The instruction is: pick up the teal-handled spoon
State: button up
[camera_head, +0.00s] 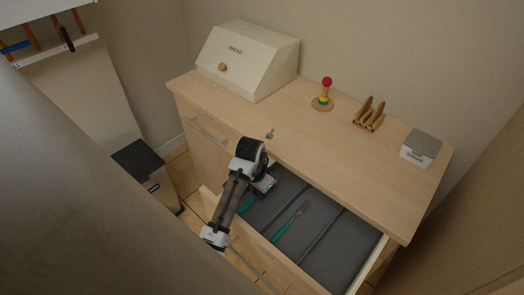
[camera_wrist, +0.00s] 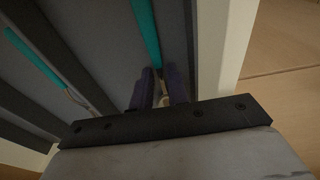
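The teal-handled spoon (camera_head: 247,205) lies in the left compartment of the open drawer. In the head view only part of its teal handle shows, and my arm hides the rest. In the wrist view its handle (camera_wrist: 146,30) runs down toward my gripper (camera_wrist: 161,88). The two dark fingers stand apart, one on each side of its metal end, which is partly hidden at the bottom. In the head view my gripper (camera_head: 266,186) reaches down into the drawer's left compartment. I cannot tell whether the fingers touch the spoon.
A teal-handled fork (camera_head: 292,220) lies in the middle compartment of the drawer (camera_head: 334,256). The countertop (camera_head: 330,150) overhangs the drawer's back. On it stand a bread box (camera_head: 245,60), a ring stacker (camera_head: 324,95), a wooden rack (camera_head: 369,115) and a white box (camera_head: 420,148).

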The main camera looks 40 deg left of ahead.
grip_shut()
jog(key=shift+d+r, duration=0.1)
jog(key=shift+r, duration=0.05)
